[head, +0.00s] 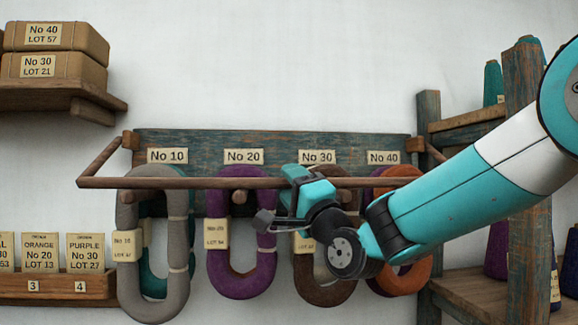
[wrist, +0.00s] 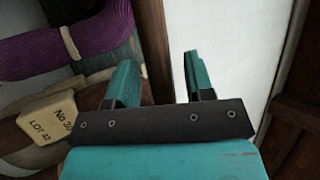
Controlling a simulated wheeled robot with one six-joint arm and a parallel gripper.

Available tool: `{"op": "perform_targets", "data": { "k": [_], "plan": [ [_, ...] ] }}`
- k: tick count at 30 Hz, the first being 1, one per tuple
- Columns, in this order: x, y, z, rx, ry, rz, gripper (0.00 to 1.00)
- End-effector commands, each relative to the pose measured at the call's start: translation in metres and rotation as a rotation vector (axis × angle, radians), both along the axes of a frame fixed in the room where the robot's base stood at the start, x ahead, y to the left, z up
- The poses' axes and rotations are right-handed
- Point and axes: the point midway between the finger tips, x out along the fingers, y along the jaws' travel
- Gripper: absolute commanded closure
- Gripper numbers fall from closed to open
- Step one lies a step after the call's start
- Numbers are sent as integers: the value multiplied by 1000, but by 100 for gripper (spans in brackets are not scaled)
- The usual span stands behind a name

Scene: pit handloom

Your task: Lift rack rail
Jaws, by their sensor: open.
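The rack rail (head: 180,183) is a long brown wooden bar running level across the front of the wall rack, joined by side arms to a weathered teal back board (head: 205,146). My gripper (head: 279,198) is at the rail's middle, just left of the No 30 label, and hides a short stretch of it. In the wrist view my gripper (wrist: 160,65) shows two teal fingers spread apart. A brown wooden strip (wrist: 154,40), apparently the rail, runs between them in that picture. I cannot tell how deep it sits between the fingers.
Grey (head: 178,270), purple (head: 217,265), brown (head: 338,291) and orange (head: 418,265) skeins hang behind and below the rail. Boxes (head: 55,44) sit on a shelf at upper left. A wooden post (head: 428,120) of a shelf unit stands at right, close to my arm.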

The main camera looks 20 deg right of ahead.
Motion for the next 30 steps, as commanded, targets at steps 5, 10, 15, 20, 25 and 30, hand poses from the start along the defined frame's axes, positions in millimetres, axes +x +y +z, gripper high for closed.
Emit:
{"op": "perform_targets", "data": {
  "k": [5, 10, 15, 20, 25, 30],
  "plan": [
    [7, 2, 4, -1, 0, 1, 52],
    [7, 2, 4, 0, 0, 0, 52],
    [7, 2, 4, 0, 0, 0, 75],
    [7, 2, 4, 0, 0, 0, 100],
    [7, 2, 4, -1, 0, 1, 100],
    [6, 5, 7, -1, 0, 4, 100]
  ]
}}
